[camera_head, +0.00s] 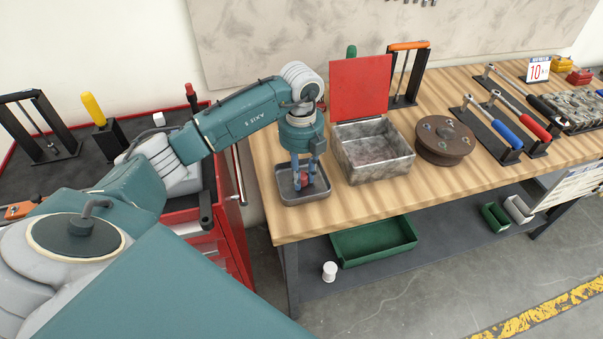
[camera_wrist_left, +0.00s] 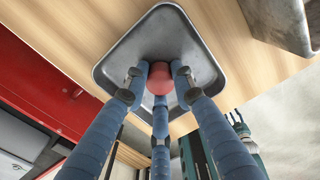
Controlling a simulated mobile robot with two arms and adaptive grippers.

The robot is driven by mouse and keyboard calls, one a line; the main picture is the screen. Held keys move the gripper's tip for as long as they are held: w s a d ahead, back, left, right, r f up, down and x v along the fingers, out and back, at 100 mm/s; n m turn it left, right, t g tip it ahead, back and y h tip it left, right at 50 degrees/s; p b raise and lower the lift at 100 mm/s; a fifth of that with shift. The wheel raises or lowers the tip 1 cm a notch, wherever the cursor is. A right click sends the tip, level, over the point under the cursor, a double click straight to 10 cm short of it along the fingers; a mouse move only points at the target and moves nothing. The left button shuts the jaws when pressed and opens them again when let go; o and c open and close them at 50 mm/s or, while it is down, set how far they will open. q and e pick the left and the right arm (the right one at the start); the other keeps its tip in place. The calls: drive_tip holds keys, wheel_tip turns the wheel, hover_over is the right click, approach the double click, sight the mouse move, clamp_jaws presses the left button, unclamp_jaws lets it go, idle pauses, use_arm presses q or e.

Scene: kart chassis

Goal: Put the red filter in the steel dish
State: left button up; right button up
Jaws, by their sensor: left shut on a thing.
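The red filter (camera_wrist_left: 160,78) is round and sits between the blue fingers of my left gripper (camera_head: 303,183), which is shut on it. In the head view the filter (camera_head: 303,178) is partly hidden by the fingers. The steel dish (camera_head: 288,200) is a shallow grey square tray at the left end of the wooden bench. The gripper points down over the dish, with the filter inside its outline. In the left wrist view the dish (camera_wrist_left: 150,35) lies behind the filter. I cannot tell whether the filter touches its floor. My right gripper is not in view.
A metal box (camera_head: 375,155) with a raised red lid (camera_head: 361,88) stands close right of the dish. A brown disc (camera_head: 444,140) lies farther right, then tools on stands. A red tool cart (camera_head: 222,215) is at the left. A green bin (camera_head: 374,239) sits on the lower shelf.

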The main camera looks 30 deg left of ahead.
use_arm(q)
drive_tip(key=shift+f, duration=0.15)
drive_tip(key=o, duration=1)
drive_tip(key=shift+o, duration=0.2)
drive_tip(key=shift+r, duration=0.6)
wheel_tip(320, 180, up, 11)
drive_tip(key=b, duration=0.2)
